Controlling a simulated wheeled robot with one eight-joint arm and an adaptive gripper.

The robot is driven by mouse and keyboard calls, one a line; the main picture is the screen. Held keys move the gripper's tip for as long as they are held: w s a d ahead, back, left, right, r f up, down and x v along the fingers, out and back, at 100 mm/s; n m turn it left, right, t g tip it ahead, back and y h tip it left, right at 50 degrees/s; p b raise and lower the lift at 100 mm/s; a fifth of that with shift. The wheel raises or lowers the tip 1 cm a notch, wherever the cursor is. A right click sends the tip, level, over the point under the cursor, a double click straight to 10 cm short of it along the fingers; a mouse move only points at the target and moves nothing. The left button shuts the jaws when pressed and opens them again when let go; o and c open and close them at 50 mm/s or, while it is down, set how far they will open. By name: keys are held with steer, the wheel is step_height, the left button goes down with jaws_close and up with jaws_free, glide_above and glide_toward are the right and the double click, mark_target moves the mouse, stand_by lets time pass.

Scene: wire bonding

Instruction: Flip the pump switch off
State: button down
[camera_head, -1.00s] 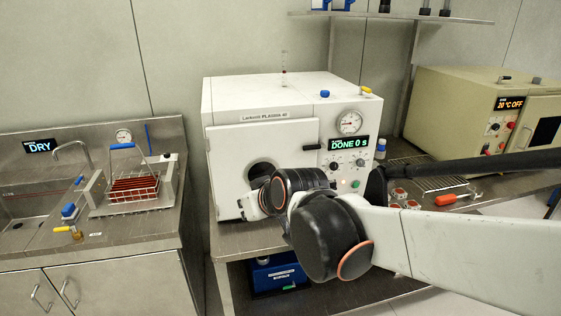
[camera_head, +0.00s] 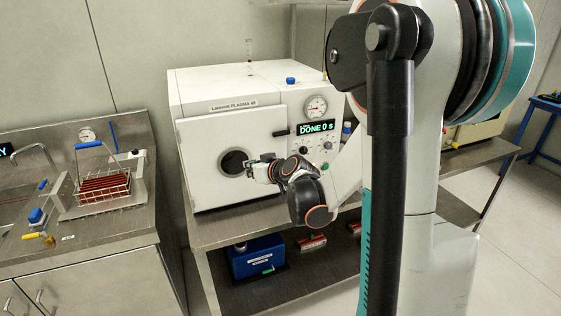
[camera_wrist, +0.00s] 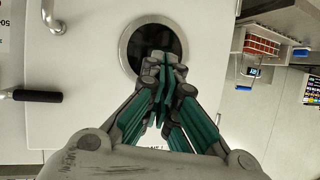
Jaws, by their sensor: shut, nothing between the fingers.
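A blue box (camera_head: 257,255) with a white label, which looks like the pump, stands on the lower shelf under the plasma machine. A small green switch (camera_head: 268,270) shows low on its front; its position is too small to tell. My gripper (camera_head: 252,166) is in front of the plasma machine's door, well above the blue box. In the wrist view my gripper (camera_wrist: 161,68) is shut and empty, its fingertips overlapping the door's round window. The blue box does not show in the wrist view.
The white plasma machine (camera_head: 235,100) reads "DONE 0 s"; its door (camera_head: 205,178) looks closed. A red item (camera_head: 312,243) lies right of the blue box. A sink counter with a rack of red pieces (camera_head: 104,188) is at left.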

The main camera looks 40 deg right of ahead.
steer(key=s+d+f+t+h, duration=0.1)
steer(key=s+d+f, duration=0.1)
steer(key=d, duration=0.6)
steer(key=s+d+f+m+t+h, duration=0.1)
steer(key=d+f+h, duration=0.1)
steer(key=d+f, duration=0.3)
steer(key=s+d+f+m+t+h, duration=0.1)
steer(key=s+d+f, duration=0.1)
steer(key=d, duration=0.9)
steer(key=shift+s+d+f, duration=0.3)
steer(key=shift+s+f, duration=0.05)
steer(key=shift+f, duration=0.4)
steer(key=x, duration=1)
